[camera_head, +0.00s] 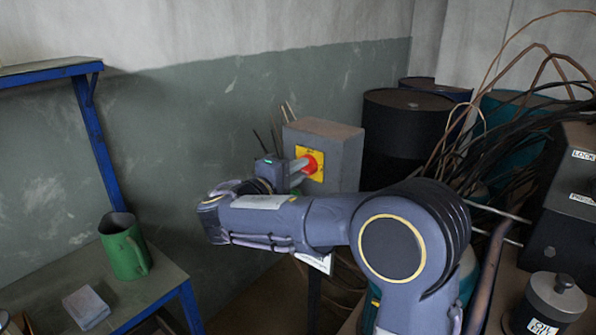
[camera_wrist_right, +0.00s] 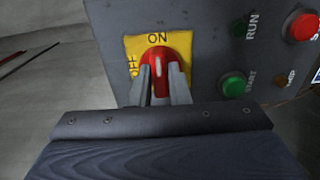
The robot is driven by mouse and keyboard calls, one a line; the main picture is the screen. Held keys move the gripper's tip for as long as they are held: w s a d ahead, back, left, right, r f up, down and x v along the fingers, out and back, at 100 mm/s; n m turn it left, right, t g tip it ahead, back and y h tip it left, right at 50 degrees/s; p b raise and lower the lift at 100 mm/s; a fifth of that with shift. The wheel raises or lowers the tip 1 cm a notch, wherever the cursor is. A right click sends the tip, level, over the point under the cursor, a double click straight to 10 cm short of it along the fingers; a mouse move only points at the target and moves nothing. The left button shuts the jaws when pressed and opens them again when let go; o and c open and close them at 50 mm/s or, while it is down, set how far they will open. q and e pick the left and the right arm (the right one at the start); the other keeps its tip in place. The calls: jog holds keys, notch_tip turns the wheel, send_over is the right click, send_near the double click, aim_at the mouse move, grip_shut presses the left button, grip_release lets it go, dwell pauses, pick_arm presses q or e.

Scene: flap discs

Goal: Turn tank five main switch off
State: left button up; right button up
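The red rotary switch knob (camera_head: 311,163) sits on a yellow plate on the grey control box (camera_head: 345,150). In the right wrist view the knob (camera_wrist_right: 158,66) has its white mark pointing up at ON, with OFF printed at the left of the yellow plate (camera_wrist_right: 134,48). My right gripper (camera_head: 300,170) reaches the knob from the left in the head view. In the right wrist view its two fingers (camera_wrist_right: 160,86) stand on either side of the knob's handle, which fills the gap between them. My left gripper is not in view.
The box face also bears a green button (camera_wrist_right: 233,85), a red button (camera_wrist_right: 303,26) and a RUN lamp (camera_wrist_right: 239,27). Dark drums (camera_head: 410,135) and loose cables (camera_head: 500,135) crowd the right. A green mug (camera_head: 124,248) stands on a blue-framed bench at left.

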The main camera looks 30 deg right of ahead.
grip_shut()
jog(key=shift+n+p, duration=9.1)
jog(key=shift+p, duration=1.5)
jog(key=shift+f, duration=0.1)
jog(key=o, duration=0.5)
grip_release()
